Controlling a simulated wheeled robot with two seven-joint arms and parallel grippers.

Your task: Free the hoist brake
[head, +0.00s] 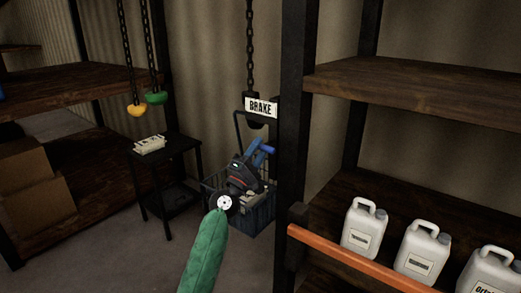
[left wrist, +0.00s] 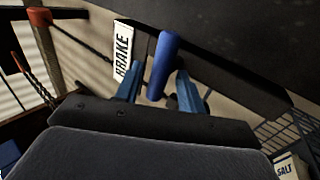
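A white sign reading BRAKE (head: 261,106) is by the dark post, and it also shows in the left wrist view (left wrist: 123,50). A blue cylindrical handle (left wrist: 163,62) is beside the sign in the left wrist view. My left gripper (left wrist: 158,90) is open, with one blue finger on each side of the handle's near end. Gaps show between fingers and handle, so it does not grip it. In the head view my left gripper (head: 254,154) is just below the sign, in front of the basket. What the handle is mounted on is hidden. My right gripper is not in view.
A wire basket (head: 252,222) is below a black chain (head: 250,50). A dark post (head: 294,90) and orange rail (head: 345,262) stand right, with white jugs (head: 363,228) behind the rail.

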